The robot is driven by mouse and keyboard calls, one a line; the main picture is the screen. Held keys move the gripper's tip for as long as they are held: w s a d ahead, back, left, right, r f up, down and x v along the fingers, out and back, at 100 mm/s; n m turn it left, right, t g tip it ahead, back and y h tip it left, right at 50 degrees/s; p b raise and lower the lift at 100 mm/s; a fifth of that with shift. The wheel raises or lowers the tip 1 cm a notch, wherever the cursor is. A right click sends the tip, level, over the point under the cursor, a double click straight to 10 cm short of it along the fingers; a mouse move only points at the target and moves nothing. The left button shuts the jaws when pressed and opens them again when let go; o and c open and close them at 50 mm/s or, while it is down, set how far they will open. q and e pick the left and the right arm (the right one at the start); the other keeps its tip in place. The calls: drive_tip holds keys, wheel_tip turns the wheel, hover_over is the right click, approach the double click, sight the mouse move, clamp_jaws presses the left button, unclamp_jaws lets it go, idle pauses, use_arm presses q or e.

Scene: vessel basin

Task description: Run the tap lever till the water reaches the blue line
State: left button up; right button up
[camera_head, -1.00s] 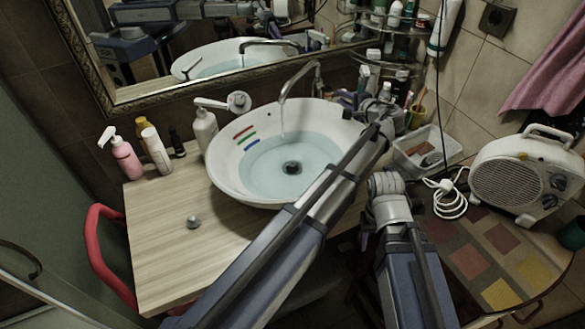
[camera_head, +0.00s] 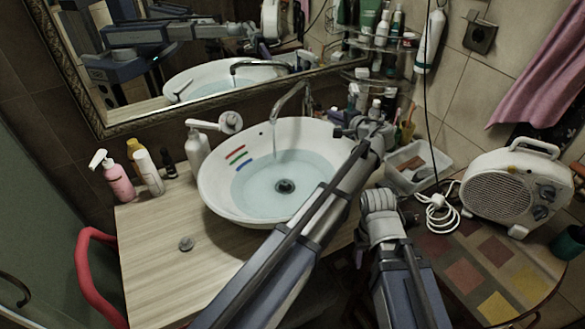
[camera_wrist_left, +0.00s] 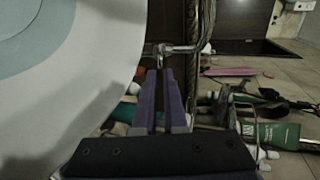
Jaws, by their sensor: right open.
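The white basin (camera_head: 215,195) holds clear water (camera_head: 262,195). Red, green and blue (camera_head: 244,165) lines mark its inner left wall; the water's edge looks just below the blue line. A faint stream falls from the chrome tap (camera_head: 290,99). My left gripper (camera_head: 347,131) is at the basin's back right rim, beside the tap. In the left wrist view, its narrow fingers (camera_wrist_left: 160,72) point at the chrome lever (camera_wrist_left: 175,48), with their tips close together; I cannot tell whether they grip it. My right gripper (camera_head: 379,197) is right of the basin, open, fingers mostly hidden.
A soap dispenser (camera_head: 197,150) and bottles (camera_head: 118,180) stand left of the basin. A clear bin (camera_head: 408,180), white cable (camera_head: 437,215) and fan heater (camera_head: 500,195) are at right. The front-left counter is free.

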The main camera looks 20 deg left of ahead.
sight(323, 110)
use_arm(q)
drive_tip(key=r+n+p, duration=0.1)
drive_tip(key=n+p, duration=0.1)
drive_tip(key=r+n+h+p, duration=0.1)
drive_tip(key=r+n+p, duration=0.1)
drive_tip(key=s+r+n+p, duration=0.1)
drive_tip(key=r+n+p, duration=0.1)
drive_tip(key=n+p, duration=0.1)
drive_tip(key=shift+r, duration=0.2)
clamp_jaws()
drive_tip(key=r+n+p, duration=0.1)
drive_tip(key=n+p, duration=0.1)
drive_tip(key=n, duration=0.1)
drive_tip(key=r+n+h+p, duration=0.1)
drive_tip(key=r+n+p, duration=0.1)
drive_tip(key=n, duration=0.1)
drive_tip(key=r+n+g+h+p, duration=0.1)
drive_tip(key=n+p, duration=0.2)
drive_tip(key=shift+s+d+r+n, duration=0.15)
drive_tip(key=shift+s+d+n, duration=0.2)
drive_tip(key=shift+s+n, duration=0.05)
